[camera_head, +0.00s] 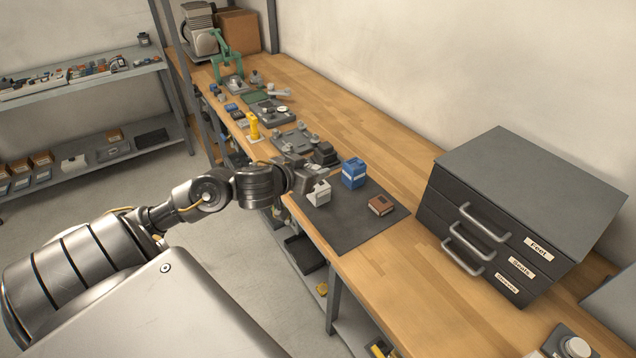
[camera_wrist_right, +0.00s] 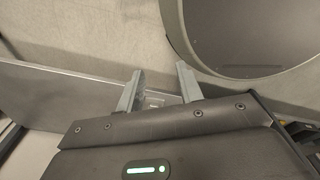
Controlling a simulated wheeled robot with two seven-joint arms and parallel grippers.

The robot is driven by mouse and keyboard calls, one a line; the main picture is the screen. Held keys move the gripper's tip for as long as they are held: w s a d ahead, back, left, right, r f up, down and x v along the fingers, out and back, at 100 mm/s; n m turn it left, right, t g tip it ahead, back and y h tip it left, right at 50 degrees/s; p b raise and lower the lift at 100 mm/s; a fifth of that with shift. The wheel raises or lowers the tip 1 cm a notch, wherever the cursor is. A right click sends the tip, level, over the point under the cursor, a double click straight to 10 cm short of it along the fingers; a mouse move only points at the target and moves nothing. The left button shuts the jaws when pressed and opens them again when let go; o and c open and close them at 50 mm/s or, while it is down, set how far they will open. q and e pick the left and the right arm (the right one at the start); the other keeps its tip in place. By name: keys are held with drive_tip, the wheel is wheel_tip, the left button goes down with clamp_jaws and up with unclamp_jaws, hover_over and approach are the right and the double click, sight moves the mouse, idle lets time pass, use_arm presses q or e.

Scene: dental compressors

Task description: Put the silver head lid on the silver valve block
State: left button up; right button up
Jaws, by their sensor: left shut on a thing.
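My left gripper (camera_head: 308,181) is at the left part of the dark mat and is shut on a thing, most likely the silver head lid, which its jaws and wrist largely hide. A small light silver block (camera_head: 319,193), which looks like the silver valve block, is right at the gripper's front. I cannot tell whether the held part touches it. My right gripper (camera_wrist_right: 160,88) shows in the right wrist view with its two fingers apart and nothing between them.
On the dark mat (camera_head: 345,228) a blue block (camera_head: 353,173) and a brown block (camera_head: 381,205) stand right of the gripper. A grey drawer cabinet (camera_head: 515,215) stands farther right. Several parts and fixtures (camera_head: 294,140) line the bench behind. The mat's front is clear.

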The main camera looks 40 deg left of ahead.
use_arm(q)
drive_tip(key=shift+s+a+r+m+h, duration=0.2)
drive_tip(key=shift+s+a+m+h, duration=0.15)
drive_tip(key=shift+a+m+h, duration=0.2)
drive_tip(key=shift+s+d+r+m+h, duration=0.2)
drive_tip(key=shift+d+m+h, duration=0.2)
drive_tip(key=shift+h, duration=0.25)
drive_tip(key=d+m+h, duration=0.2)
drive_tip(key=d+h, duration=0.1)
drive_tip(key=d, duration=0.1)
drive_tip(key=p, duration=0.2)
hover_over(320, 183)
drive_tip(key=f, duration=0.5)
drive_tip(key=s+f, duration=0.1)
drive_tip(key=f, duration=0.2)
drive_tip(key=shift+d, duration=0.4)
drive_tip(key=shift+w+a+f, duration=0.25)
drive_tip(key=shift+w+f, duration=0.2)
drive_tip(key=shift+f, duration=0.25)
wheel_tip(320, 183, down, 2)
drive_tip(key=shift+f+g+p, duration=0.1)
drive_tip(key=shift+g+p, duration=0.2)
drive_tip(key=shift+p, duration=0.4)
drive_tip(key=shift+f, duration=0.5)
use_arm(e)
drive_tip(key=r, duration=0.2)
drive_tip(key=s+r, duration=0.1)
drive_tip(key=shift+r, duration=0.35)
